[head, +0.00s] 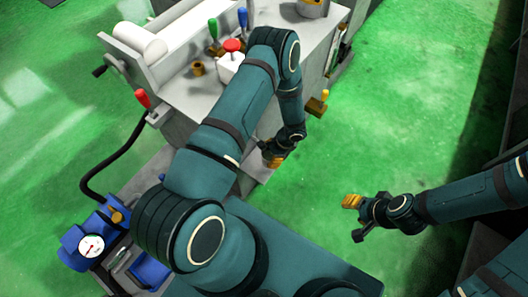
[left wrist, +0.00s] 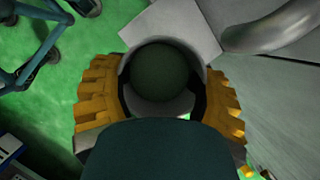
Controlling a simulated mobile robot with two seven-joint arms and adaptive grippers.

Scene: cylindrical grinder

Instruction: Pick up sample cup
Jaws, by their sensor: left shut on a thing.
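The sample cup (left wrist: 160,105) is a round, pale grey vessel with a dark inside, seen from above in the left wrist view. My left gripper (head: 273,160) is shut on it, with one yellow ribbed pad on each side of the cup. In the head view the left gripper is low beside the machine's front face, and the cup in it cannot be made out. I cannot tell whether the cup touches anything below. My right gripper (head: 355,218) is open and empty over the green floor on the right.
A blue unit with a gauge (head: 90,247) is at lower left. The green floor (head: 400,120) on the right is clear.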

